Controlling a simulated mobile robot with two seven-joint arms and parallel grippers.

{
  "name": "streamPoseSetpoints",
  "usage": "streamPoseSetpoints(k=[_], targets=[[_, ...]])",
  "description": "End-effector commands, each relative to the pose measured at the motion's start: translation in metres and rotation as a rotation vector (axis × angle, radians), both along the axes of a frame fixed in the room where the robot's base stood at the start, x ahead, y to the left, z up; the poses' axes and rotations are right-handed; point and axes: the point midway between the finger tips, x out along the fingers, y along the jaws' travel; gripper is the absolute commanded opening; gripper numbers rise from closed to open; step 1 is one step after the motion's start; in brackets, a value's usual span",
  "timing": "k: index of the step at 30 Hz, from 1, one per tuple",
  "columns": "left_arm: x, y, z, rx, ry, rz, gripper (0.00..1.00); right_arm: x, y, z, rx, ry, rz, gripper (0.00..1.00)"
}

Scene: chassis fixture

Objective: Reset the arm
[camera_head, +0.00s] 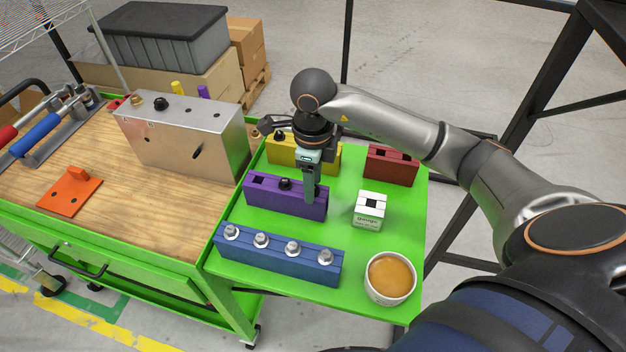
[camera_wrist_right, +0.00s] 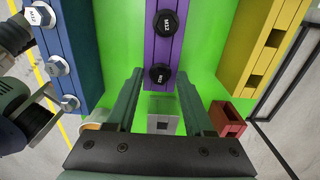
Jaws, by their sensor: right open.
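My right gripper (camera_head: 311,190) reaches down over the right end of the purple block (camera_head: 262,196) on the green table. In the right wrist view its two fingers (camera_wrist_right: 162,82) are spread apart with nothing held between them. The purple block also shows there (camera_wrist_right: 163,48), with two black bolts; the nearer bolt (camera_wrist_right: 160,74) lies by the fingertips. A small white block (camera_head: 368,222) with a dark square opening stands right of the gripper. In the wrist view it appears pale between the fingers.
The green table (camera_head: 345,245) also carries a blue block (camera_head: 275,262) with several silver bolts, a yellow block (camera_head: 318,160), a red block (camera_head: 392,170) and a white cup (camera_head: 390,298) with orange contents. A metal box (camera_head: 185,140) stands on the wooden bench at left.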

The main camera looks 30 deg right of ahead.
Motion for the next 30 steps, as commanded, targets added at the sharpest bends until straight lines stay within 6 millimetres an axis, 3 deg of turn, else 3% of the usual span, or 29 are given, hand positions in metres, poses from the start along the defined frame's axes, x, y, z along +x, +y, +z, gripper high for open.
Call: streamPoseSetpoints(k=[12, 26, 30], targets=[[0.0018, -0.0009, 0.0030, -0.002, -0.008, -0.002, 0.50, 0.0000, 0.0001, 0.0035, 0.001, -0.001, 0.000, 0.51], [0.0025, -0.0010, 0.0035, -0.003, -0.010, -0.002, 0.50, -0.0001, 0.0001, 0.0034, 0.000, 0.000, 0.000, 0.00], [0.0026, -0.0010, 0.0035, -0.003, -0.010, -0.002, 0.50, -0.0001, 0.0001, 0.0034, 0.000, 0.000, 0.000, 0.00]])
